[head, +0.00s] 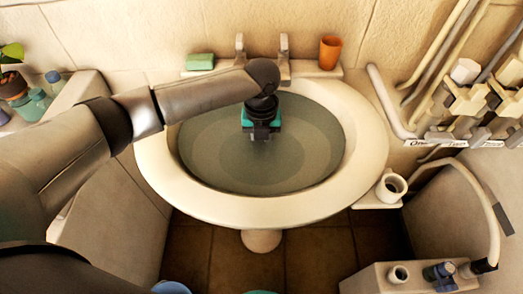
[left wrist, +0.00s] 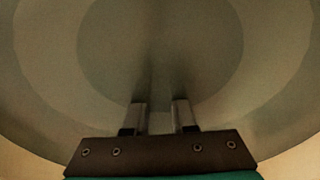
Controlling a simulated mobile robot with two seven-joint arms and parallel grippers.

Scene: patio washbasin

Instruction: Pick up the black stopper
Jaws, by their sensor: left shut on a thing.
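My left gripper (head: 262,135) reaches down into the washbasin (head: 160,165), fingers in the murky grey-green water (head: 250,165) near the basin's middle. In the left wrist view the two fingers (left wrist: 160,115) point down into the water, with a narrow gap between them. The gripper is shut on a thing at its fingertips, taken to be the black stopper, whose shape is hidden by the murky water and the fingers. My right gripper is in neither view.
A green soap bar (head: 200,62) and an orange cup (head: 330,52) stand on the back ledge beside the tap (head: 284,58). A white mug (head: 391,187) stands on a small shelf at the right. Pipes and valves (head: 470,95) fill the right wall.

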